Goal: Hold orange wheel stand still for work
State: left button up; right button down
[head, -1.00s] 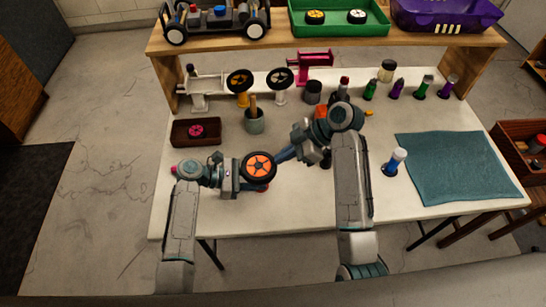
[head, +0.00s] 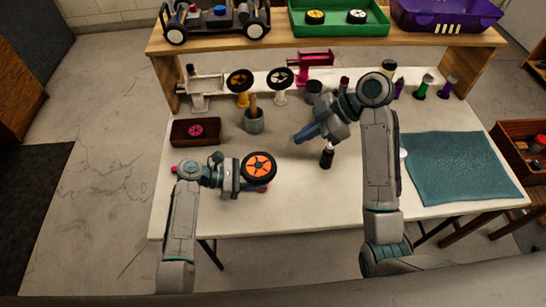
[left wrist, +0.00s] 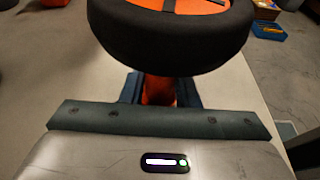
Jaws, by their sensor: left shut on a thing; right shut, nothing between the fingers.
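The orange wheel stand (head: 264,187) shows only in small part below its wheel, a black tyre with an orange spoked hub (head: 259,166), left of the table's middle. My left gripper (head: 240,177) is shut on the stand. In the left wrist view the fingers (left wrist: 160,90) close around its orange post (left wrist: 158,88) just below the tyre (left wrist: 170,42). The stand's foot is mostly hidden. My right gripper (head: 298,138) is shut and empty, above the table to the right of and behind the wheel, apart from it.
A small dark bottle (head: 327,157) stands just below my right gripper. A grey-green cup (head: 254,122) and a dark tray with a pink wheel (head: 181,135) are behind the stand. A teal mat (head: 460,170) lies at right. The table's front left is clear.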

pick_arm(q)
jog(key=shift+f, duration=0.1)
pick_arm(e)
jog(key=shift+d+r, duration=0.3)
jog(key=shift+d, duration=0.05)
pick_arm(q)
jog(key=o, duration=1)
jog(key=shift+a, duration=0.1)
jog(key=v, duration=1.2)
